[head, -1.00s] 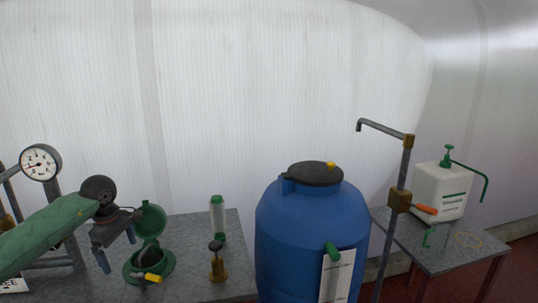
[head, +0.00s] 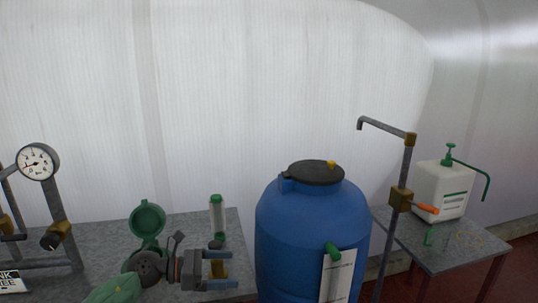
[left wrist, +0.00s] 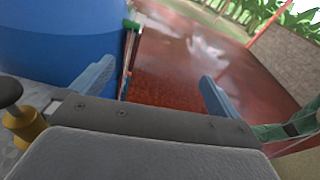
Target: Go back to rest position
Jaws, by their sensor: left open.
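My left gripper (head: 222,270) is low in the head view, in front of the grey table. Its two blue-grey fingers point right and stand apart. In the left wrist view the same gripper (left wrist: 155,88) is open with nothing between its fingers; red floor shows beyond them. My right gripper is not in the head view.
A blue barrel (head: 310,225) stands just right of my left gripper. An open green lidded fitting (head: 147,219) and a clear green-capped cylinder (head: 217,217) are on the table (head: 95,240). A pressure gauge (head: 37,162) stands left. A standpipe (head: 398,175) and white canister (head: 440,188) are right.

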